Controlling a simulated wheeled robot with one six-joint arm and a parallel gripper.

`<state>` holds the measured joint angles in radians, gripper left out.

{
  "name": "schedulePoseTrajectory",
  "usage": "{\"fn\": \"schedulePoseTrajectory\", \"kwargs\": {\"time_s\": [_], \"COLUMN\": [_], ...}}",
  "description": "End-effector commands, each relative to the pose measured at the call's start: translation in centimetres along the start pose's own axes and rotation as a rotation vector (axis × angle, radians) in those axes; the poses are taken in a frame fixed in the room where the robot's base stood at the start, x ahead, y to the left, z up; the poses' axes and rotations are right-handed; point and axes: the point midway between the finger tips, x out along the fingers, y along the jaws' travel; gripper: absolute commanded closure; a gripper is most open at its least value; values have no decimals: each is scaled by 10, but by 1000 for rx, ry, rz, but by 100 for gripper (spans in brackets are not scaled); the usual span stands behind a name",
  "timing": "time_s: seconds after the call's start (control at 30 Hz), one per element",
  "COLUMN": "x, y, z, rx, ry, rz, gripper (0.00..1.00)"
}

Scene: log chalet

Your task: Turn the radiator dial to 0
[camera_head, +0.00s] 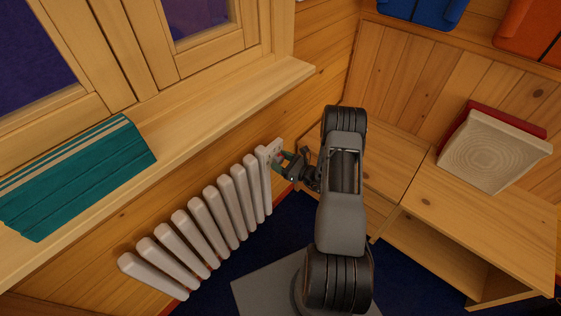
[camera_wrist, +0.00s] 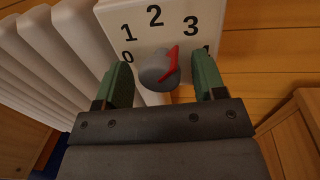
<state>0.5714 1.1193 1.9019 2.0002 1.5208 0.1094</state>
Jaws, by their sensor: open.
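The radiator dial (camera_wrist: 153,72) is a round grey knob with a red pointer, set on a white plate (camera_wrist: 135,14) with black numbers. The red pointer (camera_wrist: 172,60) slants to the upper right, towards the side of the 3. The 0 is at the plate's left, and a 4 at the right is partly hidden by a finger. My gripper (camera_wrist: 162,80) is open, with one green-padded finger on either side of the dial in the wrist view. I see no clear contact. In the head view my gripper (camera_head: 284,163) is at the plate (camera_head: 270,147) on the radiator's far end.
The white radiator (camera_head: 215,220) runs along the log wall below a wooden windowsill (camera_head: 190,105). A folded teal cloth-like item (camera_head: 80,175) lies on the sill.

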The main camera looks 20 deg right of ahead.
Motion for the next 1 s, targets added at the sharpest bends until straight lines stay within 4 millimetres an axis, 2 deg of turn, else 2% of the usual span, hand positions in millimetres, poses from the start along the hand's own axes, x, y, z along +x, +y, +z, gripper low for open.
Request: {"fn": "schedulePoseTrajectory", "kwargs": {"time_s": [0.4, 0.9, 1.0], "x": [5, 5, 5], "y": [0, 0, 1], "z": [0, 0, 0], "rx": [0, 0, -2], "ry": [0, 0, 1], "rz": [1, 1, 2], "gripper": [37, 84, 84]}}
